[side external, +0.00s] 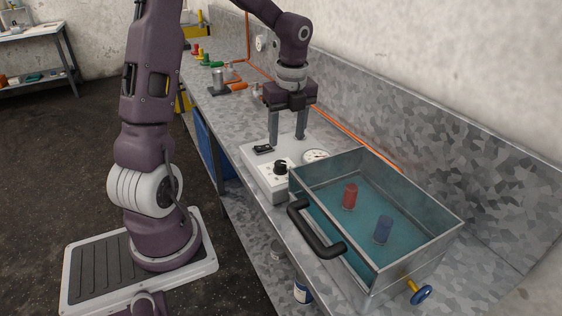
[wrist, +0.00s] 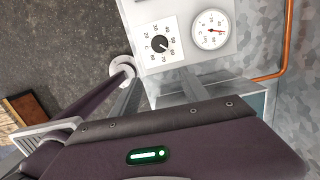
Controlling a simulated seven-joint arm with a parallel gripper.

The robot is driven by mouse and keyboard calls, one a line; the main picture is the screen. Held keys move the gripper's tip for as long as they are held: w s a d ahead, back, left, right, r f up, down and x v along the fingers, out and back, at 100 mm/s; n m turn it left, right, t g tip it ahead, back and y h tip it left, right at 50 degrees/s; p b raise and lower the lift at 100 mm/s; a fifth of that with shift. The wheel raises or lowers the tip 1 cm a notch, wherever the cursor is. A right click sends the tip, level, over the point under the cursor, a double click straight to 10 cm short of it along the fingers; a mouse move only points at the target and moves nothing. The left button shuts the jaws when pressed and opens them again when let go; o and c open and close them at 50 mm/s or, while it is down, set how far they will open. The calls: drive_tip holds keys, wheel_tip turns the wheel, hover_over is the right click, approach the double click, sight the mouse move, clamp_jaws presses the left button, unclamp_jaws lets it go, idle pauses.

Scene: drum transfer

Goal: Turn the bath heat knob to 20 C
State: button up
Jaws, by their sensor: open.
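A round gauge (side external: 315,156) with a red needle and a black switch (side external: 263,149) are on the box. To the right stands a metal bath (side external: 430,245) of bluish liquid holding a red drum (side external: 350,196) and a blue drum (side external: 383,229). A black handle (side external: 315,232) juts from its front.

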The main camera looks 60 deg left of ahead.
sight(281, 163)
drive_tip(key=a+f+m, duration=0.1)
drive_tip(key=f, duration=0.1)
drive_tip(key=a+f+m, duration=0.1)
drive_tip(key=a, duration=0.1)
drive_tip(key=w+a+f+m+h, duration=0.1)
drive_tip(key=f, duration=0.1)
drive_tip(key=shift+a+f, duration=0.3)
wheel_tip(281, 163, down, 6)
drive_tip(key=shift+s+f, duration=0.15)
drive_tip(key=shift+c, duration=0.2)
clamp_jaws()
